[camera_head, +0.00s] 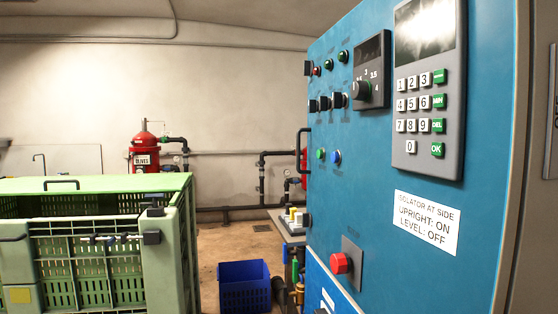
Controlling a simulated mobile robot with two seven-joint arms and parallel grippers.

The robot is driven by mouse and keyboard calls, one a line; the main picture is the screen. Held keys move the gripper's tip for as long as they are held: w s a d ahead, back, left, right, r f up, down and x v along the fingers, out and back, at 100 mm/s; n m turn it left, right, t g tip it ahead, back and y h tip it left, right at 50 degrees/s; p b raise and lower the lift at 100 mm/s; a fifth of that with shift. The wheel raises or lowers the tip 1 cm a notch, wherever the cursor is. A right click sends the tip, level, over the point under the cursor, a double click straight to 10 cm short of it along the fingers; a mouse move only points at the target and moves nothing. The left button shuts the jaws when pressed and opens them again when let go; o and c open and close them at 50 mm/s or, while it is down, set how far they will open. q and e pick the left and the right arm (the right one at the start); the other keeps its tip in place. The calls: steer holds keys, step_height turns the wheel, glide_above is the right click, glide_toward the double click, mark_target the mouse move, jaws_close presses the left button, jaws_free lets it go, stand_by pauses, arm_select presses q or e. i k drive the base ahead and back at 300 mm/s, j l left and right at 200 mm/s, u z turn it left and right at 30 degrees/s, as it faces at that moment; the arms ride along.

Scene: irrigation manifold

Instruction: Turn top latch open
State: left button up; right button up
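A tall blue control cabinet (400,225) fills the right side, its front seen at a steep angle. A small black latch-like piece (307,68) sits high on its far left edge. A similar dark piece (305,220) sits lower on that edge, with a black bar handle (302,150) between them. The upper piece is too small for me to tell which way it is turned. Neither of my grippers is in view.
A green slatted crate (85,262) with black fittings stands at the left. A blue bin (244,287) is on the floor between crate and cabinet. The cabinet front carries a keypad (425,115), knobs and a red button (340,263). A red tank (145,152) and pipes stand behind.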

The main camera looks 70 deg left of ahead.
mark_target(309, 65)
steer(key=u, duration=1.8)
steer(key=i+j+z, duration=0.1)
steer(key=z, duration=0.25)
steer(key=j+z, duration=1)
steer(key=j, duration=0.6)
